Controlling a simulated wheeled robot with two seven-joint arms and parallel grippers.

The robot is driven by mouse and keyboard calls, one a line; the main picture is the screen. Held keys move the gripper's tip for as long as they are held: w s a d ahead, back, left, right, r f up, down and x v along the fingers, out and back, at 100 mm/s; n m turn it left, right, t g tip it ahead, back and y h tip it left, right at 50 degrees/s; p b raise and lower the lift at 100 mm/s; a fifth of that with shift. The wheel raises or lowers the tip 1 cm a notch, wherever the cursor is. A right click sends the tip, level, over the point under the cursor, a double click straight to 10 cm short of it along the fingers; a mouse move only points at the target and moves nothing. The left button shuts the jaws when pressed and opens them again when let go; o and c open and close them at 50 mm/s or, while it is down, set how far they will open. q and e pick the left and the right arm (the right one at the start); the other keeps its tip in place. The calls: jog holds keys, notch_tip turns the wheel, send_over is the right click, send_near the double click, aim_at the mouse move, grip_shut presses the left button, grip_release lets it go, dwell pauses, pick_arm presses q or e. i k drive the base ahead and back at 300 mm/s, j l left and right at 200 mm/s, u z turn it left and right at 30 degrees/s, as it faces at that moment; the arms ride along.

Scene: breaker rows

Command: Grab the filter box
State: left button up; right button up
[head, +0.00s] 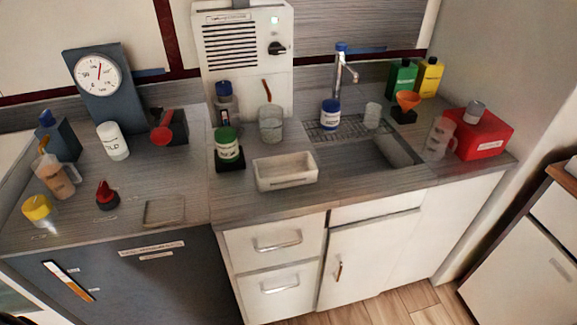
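No box has a label that I can read as a filter box. A white open rectangular box (262,181) sits near the front edge of the middle counter, left of the sink. A red box (490,137) with a white label on its front stands at the right end of the counter. A grey round piece sits on top of it. I cannot tell from the picture which one is the filter box. Neither of my grippers is in view.
A green-lidded jar (228,147) and a glass beaker (271,126) stand close behind the white box. The sink basin (397,150) lies to its right. A clear jug (437,139) stands left of the red box. A dial scale (100,77) stands back left.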

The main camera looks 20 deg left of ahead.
aim_at(281, 171)
jog(key=i+l+u, duration=0.55)
jog(key=l+u, duration=0.2)
